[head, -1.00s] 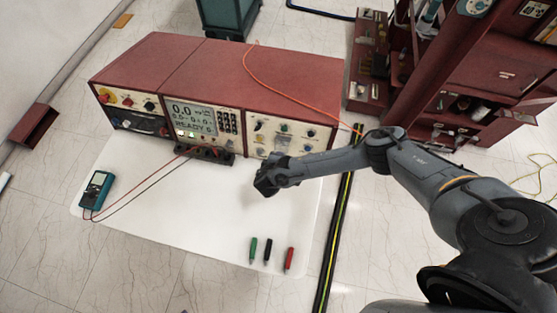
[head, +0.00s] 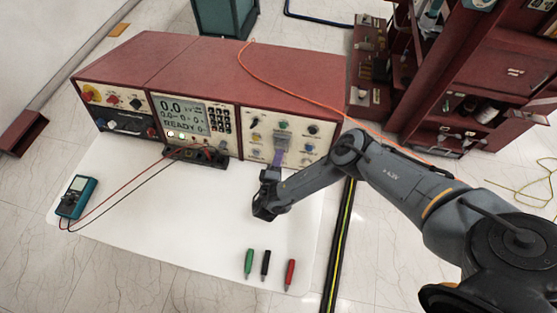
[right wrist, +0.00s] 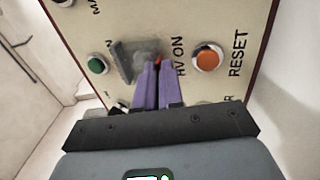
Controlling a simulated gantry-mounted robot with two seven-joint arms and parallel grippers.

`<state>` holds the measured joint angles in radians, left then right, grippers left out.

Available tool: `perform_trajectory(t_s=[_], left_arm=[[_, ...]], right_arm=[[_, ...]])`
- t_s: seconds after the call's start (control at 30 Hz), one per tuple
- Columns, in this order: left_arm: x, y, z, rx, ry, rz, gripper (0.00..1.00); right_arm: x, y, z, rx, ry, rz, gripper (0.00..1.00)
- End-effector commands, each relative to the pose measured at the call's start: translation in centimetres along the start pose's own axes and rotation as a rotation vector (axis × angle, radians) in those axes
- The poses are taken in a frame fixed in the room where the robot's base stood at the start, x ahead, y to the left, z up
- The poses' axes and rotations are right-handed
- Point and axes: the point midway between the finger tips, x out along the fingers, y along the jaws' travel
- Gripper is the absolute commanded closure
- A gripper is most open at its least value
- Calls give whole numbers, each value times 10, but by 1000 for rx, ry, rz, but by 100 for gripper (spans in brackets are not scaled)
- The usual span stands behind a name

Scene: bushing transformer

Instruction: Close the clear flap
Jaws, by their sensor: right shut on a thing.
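The clear flap (right wrist: 124,64) shows as a grey, see-through plate on the cream panel, beside the HV ON label; it seems to stand out from the panel. It is small in the head view (head: 282,142). My right gripper (right wrist: 152,70) has its purple fingers close together at the flap, shut on its edge. The fingertips hide part of the flap and what lies behind it. In the head view my right gripper (head: 279,154) reaches up to the right-hand panel of the red instrument. My left gripper is not in view.
An orange RESET button (right wrist: 208,56) is right of the fingers and a green button (right wrist: 97,65) is left of the flap. A teal multimeter (head: 76,196) and green, black and red probes (head: 265,263) lie on the white mat (head: 170,245). An orange cable crosses the instrument top.

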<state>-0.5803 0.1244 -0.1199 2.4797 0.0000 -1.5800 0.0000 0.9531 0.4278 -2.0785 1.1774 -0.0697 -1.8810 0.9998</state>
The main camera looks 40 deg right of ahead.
Motion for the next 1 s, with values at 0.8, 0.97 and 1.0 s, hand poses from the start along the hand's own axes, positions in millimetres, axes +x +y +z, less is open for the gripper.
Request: perform_trajectory(t_s=[0.8, 0.97, 1.0], left_arm=[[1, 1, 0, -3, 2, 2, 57], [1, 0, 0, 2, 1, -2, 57], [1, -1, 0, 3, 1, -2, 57]], right_arm=[[2, -2, 0, -1, 0, 12, 67], [0, -2, 0, -1, 0, 12, 67], [-2, -2, 0, -1, 1, 12, 67]])
